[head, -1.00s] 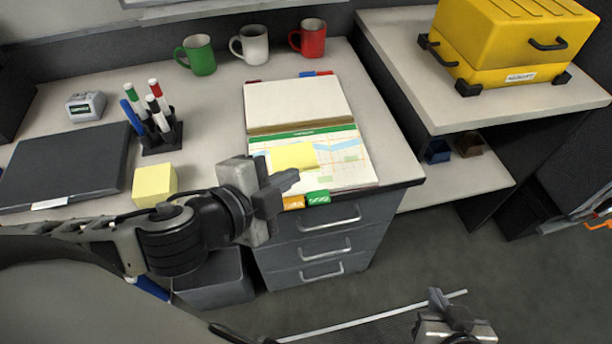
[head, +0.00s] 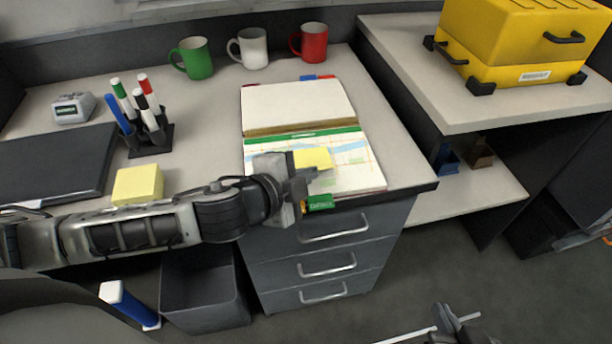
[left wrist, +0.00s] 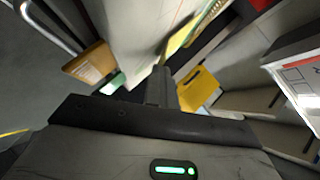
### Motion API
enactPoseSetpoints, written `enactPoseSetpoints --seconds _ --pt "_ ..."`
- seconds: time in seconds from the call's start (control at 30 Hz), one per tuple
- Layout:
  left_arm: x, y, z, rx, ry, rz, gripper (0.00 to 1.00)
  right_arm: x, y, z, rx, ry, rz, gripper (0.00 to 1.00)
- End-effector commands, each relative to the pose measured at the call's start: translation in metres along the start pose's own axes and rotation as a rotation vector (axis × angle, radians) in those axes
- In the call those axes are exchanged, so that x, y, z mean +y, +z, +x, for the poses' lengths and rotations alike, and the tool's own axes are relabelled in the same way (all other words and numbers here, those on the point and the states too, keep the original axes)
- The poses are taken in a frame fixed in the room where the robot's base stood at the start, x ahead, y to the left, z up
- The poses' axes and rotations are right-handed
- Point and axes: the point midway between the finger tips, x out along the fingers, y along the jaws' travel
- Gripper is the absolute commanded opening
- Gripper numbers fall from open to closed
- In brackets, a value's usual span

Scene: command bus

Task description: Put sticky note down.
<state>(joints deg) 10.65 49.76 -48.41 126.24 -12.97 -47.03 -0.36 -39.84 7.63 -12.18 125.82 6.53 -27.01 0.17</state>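A yellow sticky note (head: 313,158) is at the fingertips of my left gripper (head: 307,178), over the lower page of the open planner (head: 298,106). The gripper's fingers look closed together on the note's near edge. The gripper hides the planner's lower left corner. My right gripper (head: 447,320) is low at the bottom edge, away from the desk, its opening unclear.
A yellow note pad (head: 138,184) lies on the desk left of the planner. A pen holder (head: 150,138), a dark laptop (head: 50,165) and green, white and red mugs (head: 197,58) stand around. Drawers (head: 325,262) are below; a yellow case (head: 515,45) is right.

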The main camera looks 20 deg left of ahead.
Motion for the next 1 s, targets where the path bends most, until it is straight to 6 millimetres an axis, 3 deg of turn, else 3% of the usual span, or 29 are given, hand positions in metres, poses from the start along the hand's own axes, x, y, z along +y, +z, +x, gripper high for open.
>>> enactPoseSetpoints --seconds 0.43,0.5,0.77,0.87,1.0 --pt "0.006 0.003 0.003 0.001 -0.001 -0.001 0.0 0.0 0.003 0.0 -0.002 0.0 -0.001 0.0" --pt "0.005 0.002 0.003 0.002 -0.001 0.0 0.07 0.0 0.003 -0.001 -0.002 0.0 -0.001 0.0" --pt "0.004 0.002 0.002 0.001 -0.001 0.0 0.07 -0.001 0.002 -0.001 -0.001 0.0 -0.001 0.0" --pt "-0.001 -0.001 0.0 0.001 -0.002 0.0 0.07 -0.001 -0.001 -0.003 0.0 0.0 -0.001 0.0" --pt "0.001 0.001 -0.021 0.001 0.001 0.0 0.07 -0.001 -0.001 -0.003 0.0 0.0 0.0 0.0"
